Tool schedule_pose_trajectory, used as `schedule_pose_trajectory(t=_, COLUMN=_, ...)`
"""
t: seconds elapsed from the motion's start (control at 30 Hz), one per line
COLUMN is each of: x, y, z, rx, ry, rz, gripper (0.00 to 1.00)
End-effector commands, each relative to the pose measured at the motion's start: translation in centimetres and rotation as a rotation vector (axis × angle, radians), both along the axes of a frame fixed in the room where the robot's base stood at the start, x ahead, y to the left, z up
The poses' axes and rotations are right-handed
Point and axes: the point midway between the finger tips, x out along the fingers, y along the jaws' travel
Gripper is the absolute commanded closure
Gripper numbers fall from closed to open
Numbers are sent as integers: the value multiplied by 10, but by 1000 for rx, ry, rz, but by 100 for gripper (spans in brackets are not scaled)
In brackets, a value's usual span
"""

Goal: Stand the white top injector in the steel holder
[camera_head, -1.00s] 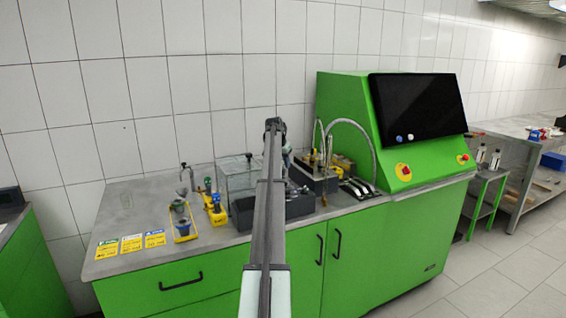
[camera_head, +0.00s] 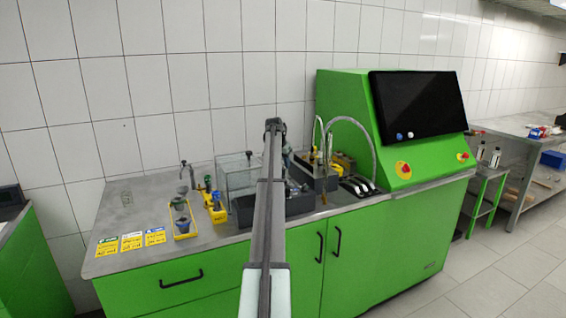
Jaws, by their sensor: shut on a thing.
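My arm reaches up from the bottom middle across the bench, its elbow near the back wall. My gripper (camera_head: 291,183) hangs just right of the arm, over the dark tray (camera_head: 244,213). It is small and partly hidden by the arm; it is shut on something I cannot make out. I cannot pick out the white top injector or the steel holder for certain at this size. Part of the dark tray is hidden behind my arm.
A clear box (camera_head: 236,172) stands behind the tray. Left of it are a yellow-based fixture (camera_head: 217,210) and a yellow tray (camera_head: 183,230). Hoses (camera_head: 362,130) arch on the right beside the green cabinet (camera_head: 345,98).

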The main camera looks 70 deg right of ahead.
Motion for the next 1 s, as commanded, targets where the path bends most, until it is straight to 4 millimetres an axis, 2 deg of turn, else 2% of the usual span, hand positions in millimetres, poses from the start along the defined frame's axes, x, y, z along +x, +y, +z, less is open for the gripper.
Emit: schedule_pose_trajectory(t=1.0, x=0, y=0, z=-9, rx=-1, ry=0, rz=0, gripper=100)
